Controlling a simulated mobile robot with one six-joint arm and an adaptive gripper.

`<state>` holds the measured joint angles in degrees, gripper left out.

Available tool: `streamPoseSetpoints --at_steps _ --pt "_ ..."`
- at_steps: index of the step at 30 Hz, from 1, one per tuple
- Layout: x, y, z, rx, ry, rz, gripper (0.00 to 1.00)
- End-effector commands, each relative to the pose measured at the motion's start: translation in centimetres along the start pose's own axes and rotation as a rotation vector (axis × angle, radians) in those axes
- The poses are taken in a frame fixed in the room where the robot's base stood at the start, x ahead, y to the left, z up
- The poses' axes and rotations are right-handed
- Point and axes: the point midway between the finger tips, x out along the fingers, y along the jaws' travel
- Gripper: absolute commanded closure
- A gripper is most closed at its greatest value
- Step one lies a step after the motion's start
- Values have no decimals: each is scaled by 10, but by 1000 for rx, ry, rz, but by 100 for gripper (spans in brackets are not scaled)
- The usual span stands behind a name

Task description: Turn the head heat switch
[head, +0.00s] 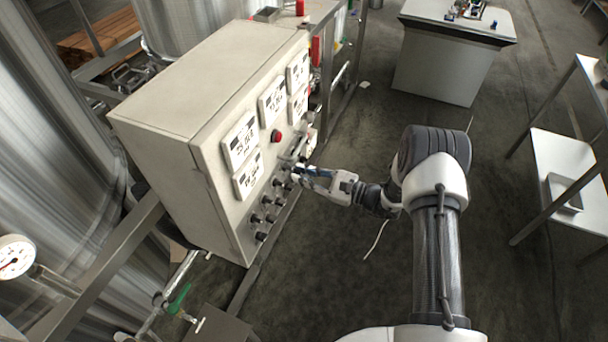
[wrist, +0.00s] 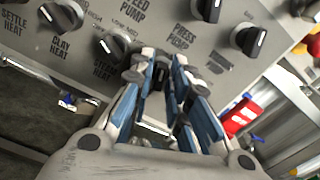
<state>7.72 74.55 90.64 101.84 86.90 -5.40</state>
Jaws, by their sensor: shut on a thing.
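The grey control box (head: 160,100) carries rows of black rotary switches on its front face. My gripper (head: 300,172) reaches that face from the right in the head view. In the wrist view its blue-padded fingers (wrist: 163,68) are close together at the panel, shut around a dark switch knob that they mostly hide. I cannot read a label for that knob, so I cannot confirm it is the head heat switch. The clay heat switch (wrist: 62,15) and another heat switch (wrist: 112,44) with a partly hidden label sit to the left. Another knob (wrist: 248,39) sits to the right.
White displays (head: 241,140) and a red button (head: 277,136) sit above the switches. Steel tanks (head: 50,130) and pipes stand at the left. A red-and-white item (wrist: 240,116) is close to the gripper's right. The floor (head: 340,275) right of the box is mostly clear.

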Motion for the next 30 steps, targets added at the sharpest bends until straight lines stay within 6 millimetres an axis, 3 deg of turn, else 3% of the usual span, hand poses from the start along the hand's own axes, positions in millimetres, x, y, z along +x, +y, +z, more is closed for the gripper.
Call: streamPoseSetpoints --at_steps 5,6,11,23,30 --pt "0 0 0 -1 1 0 100" --pt "0 0 0 -1 1 0 83" --pt "0 0 0 -1 1 0 72" --pt "-5 0 0 -2 1 -1 72" --pt "-48 -1 -1 -1 3 -5 72"
